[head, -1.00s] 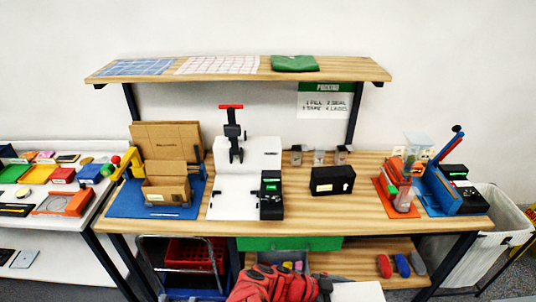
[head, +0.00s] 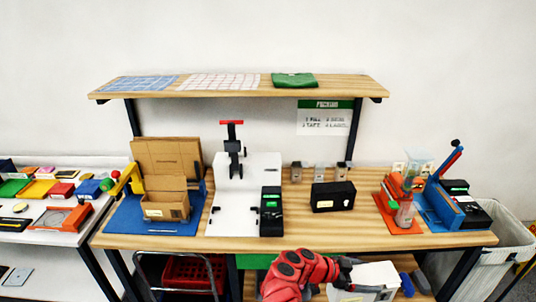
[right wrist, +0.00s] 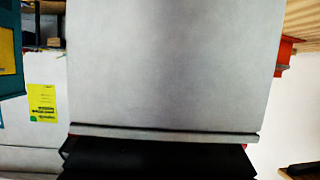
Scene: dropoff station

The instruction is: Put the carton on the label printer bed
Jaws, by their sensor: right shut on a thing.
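A white box-shaped carton (head: 372,277) is at the lower right of centre in the head view, in front of the table edge. My right gripper (head: 346,274), on a red arm, is shut on it. In the right wrist view the pale carton (right wrist: 165,70) fills the middle, above the dark gripper parts. A white bed (head: 235,215) with a red-handled press and a black device (head: 271,212) stands at the table's middle left. Another black device with a green screen (head: 468,205) stands by a blue stand at right. I cannot tell which is the label printer. My left gripper is out of view.
An open cardboard box (head: 165,205) sits on a blue mat at the table's left. A black box (head: 332,196) stands in the middle, an orange stand (head: 397,210) at right. The wooden table (head: 340,232) is bare along its front middle. A shelf (head: 240,86) hangs above.

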